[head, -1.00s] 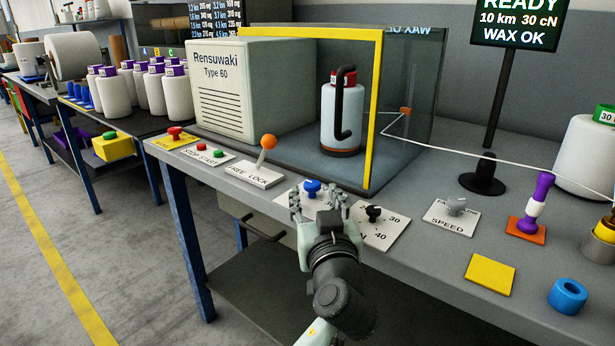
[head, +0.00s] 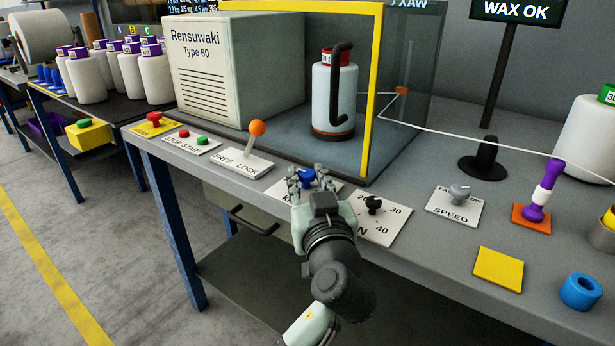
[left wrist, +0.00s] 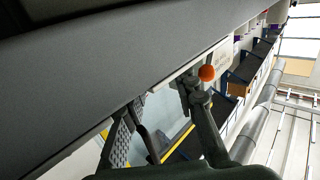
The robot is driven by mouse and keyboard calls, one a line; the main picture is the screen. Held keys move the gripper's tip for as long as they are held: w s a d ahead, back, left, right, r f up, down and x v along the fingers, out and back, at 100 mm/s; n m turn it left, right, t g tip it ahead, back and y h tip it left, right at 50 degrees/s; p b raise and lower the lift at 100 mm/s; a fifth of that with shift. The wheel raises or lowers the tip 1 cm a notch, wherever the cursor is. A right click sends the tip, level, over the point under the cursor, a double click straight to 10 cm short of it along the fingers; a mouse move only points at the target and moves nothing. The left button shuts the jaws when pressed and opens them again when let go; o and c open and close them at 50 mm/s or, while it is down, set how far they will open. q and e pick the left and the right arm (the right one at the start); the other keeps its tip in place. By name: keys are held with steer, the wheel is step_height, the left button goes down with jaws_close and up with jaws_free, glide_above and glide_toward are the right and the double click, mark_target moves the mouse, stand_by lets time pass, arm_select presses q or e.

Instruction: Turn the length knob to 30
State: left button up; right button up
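A blue knob (head: 307,175) sits on a white plate (head: 331,190) at the table's front edge in the head view. My gripper and wrist cover most of that plate, so its label and numbers are mostly hidden. My left gripper (head: 309,182) is at the blue knob, its fingers apart on either side of it. I cannot tell whether they touch it. In the left wrist view the fingers (left wrist: 158,112) also stand apart, and the knob cannot be made out there. My right gripper is not in view.
To the right are a black knob (head: 374,203) with 20, 30, 40 around it and a grey SPEED knob (head: 459,191). To the left is the orange-tipped FREE/LOCK lever (head: 255,130). A yellow-framed glass guard (head: 372,100) rises behind. A yellow pad (head: 498,269) lies front right.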

arm_select(q)
jaws_close()
